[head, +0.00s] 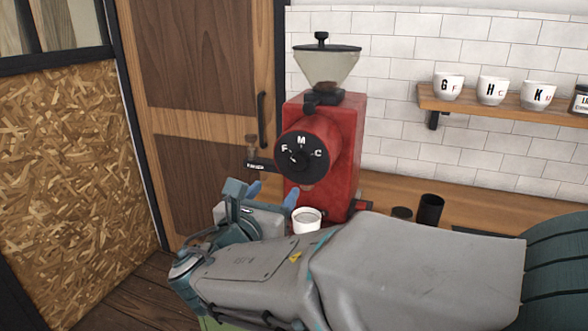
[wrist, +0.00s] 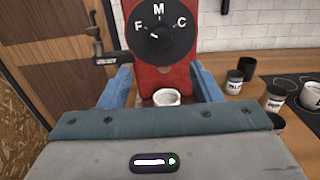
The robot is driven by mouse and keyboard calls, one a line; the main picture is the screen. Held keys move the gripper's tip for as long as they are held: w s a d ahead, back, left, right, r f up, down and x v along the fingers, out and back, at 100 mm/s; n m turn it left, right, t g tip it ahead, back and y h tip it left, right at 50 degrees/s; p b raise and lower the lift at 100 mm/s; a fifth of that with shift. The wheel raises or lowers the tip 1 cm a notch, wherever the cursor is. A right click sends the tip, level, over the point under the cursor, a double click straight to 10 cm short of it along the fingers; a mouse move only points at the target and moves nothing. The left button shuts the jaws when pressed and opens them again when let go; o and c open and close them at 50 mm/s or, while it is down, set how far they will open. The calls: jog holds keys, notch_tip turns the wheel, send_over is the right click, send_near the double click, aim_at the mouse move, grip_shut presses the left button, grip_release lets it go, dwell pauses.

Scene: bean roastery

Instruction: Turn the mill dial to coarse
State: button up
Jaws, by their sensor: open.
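The mill (head: 345,150) is a red grinder with a clear hopper on top. Its round black dial (head: 301,157) faces me, marked F at left, M at top and C at right. The dial also fills the top of the wrist view (wrist: 160,52); its small pale pointer mark seems to lie on the F side, though it is small. My gripper (wrist: 162,85) is open and empty, its blue fingers spread below the dial and not touching it. In the head view my gripper (head: 272,193) is in front of and below the dial.
A white cup (head: 307,220) stands under the mill, between my fingers in the wrist view. Dark canisters (head: 430,210) stand on the counter at right. Lettered cups (head: 493,90) sit on a wall shelf.

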aim_at(298, 164)
jog(key=p+x, duration=0.1)
jog(key=x, duration=1.1)
jog(key=shift+w+d, duration=0.15)
jog(key=shift+d, duration=0.05)
jog(key=c, duration=1)
